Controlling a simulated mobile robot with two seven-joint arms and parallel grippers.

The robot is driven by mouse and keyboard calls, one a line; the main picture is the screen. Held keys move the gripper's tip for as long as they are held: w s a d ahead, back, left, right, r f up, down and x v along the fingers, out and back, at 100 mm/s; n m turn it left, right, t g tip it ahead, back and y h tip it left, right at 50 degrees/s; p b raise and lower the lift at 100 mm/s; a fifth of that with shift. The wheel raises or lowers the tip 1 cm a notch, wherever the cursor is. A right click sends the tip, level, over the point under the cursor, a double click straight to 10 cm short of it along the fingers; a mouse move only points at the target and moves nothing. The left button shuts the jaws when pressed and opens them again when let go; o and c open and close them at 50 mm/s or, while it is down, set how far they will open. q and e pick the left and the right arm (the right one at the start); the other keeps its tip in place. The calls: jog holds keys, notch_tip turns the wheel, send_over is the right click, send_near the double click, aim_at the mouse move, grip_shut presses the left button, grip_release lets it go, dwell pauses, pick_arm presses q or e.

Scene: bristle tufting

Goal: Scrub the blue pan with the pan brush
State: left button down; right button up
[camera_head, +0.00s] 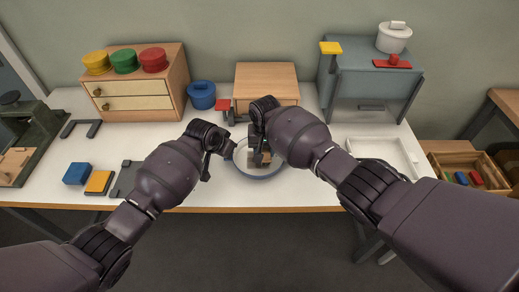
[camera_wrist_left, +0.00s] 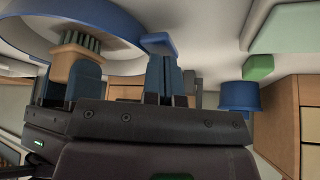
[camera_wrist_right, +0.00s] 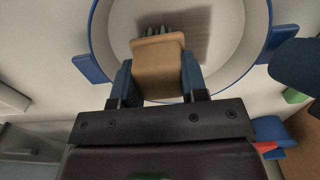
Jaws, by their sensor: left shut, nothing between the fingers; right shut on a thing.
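The blue pan (camera_head: 262,178) is a round, shallow ring with a pale floor, near the table's front edge. Its two blue side handles show in the right wrist view, one at the left (camera_wrist_right: 90,68). My right gripper (camera_head: 260,157) is shut on the wooden pan brush (camera_wrist_right: 158,66) and holds it inside the rim. The dark green bristles (camera_wrist_left: 82,40) face the pan floor; I cannot tell whether they touch it. My left gripper (camera_wrist_left: 165,62) is shut and empty, close by one blue pan handle (camera_wrist_left: 158,43). I cannot tell whether it touches the handle.
A blue lidded pot (camera_head: 201,96), a wooden drawer unit (camera_head: 140,102) and a wooden box (camera_head: 266,82) stand behind. A white tray (camera_head: 385,146) lies right of the pan.

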jog(key=shift+r, duration=3.5)
pick_arm(q)
jog(key=shift+r, duration=3)
jog(key=v, duration=1.2)
